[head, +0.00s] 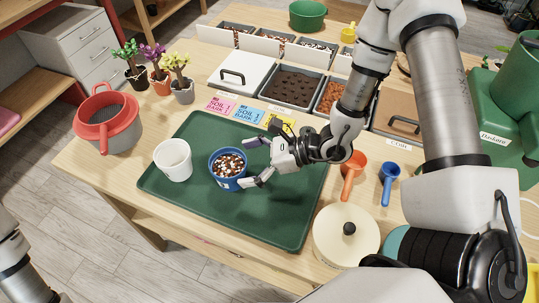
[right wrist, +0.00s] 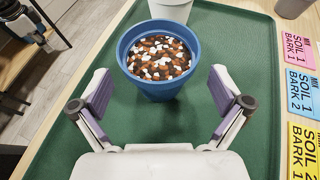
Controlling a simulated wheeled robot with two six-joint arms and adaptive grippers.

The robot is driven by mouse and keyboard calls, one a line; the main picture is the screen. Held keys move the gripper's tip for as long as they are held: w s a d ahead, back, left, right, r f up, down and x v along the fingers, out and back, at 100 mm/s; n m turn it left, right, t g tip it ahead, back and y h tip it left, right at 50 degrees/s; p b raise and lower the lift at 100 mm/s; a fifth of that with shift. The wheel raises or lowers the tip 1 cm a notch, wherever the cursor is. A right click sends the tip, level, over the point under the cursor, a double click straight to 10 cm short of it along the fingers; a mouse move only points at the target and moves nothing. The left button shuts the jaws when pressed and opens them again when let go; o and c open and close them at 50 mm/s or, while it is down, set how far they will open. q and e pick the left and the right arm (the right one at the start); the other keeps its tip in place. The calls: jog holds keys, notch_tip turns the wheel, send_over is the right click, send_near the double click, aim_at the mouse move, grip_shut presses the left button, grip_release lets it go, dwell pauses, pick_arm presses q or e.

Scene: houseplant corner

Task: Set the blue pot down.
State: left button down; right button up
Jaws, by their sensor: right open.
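The blue pot (head: 226,185) stands upright on the green tray (head: 290,225), filled with a brown and white mix. In the right wrist view the blue pot (right wrist: 158,86) is ahead of the fingertips, centred between them. My right gripper (head: 258,162) is open beside the pot on its right, with its fingers apart and not touching it. It also shows open in the right wrist view (right wrist: 165,95). Part of my left arm shows at the lower left edge of the head view; its gripper is out of view.
A white pot (head: 173,163) stands on the tray left of the blue pot. A red and grey bucket (head: 108,125) and small plants (head: 158,80) are at the left. An orange scoop (head: 352,175), a blue scoop (head: 388,180) and a lidded cream pot (head: 346,245) are at the right.

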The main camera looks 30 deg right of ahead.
jog(key=p+v, duration=0.2)
jog(key=v, duration=0.5)
jog(key=shift+s+d, duration=0.2)
jog(key=shift+d, duration=0.05)
jog(key=shift+r, duration=0.15)
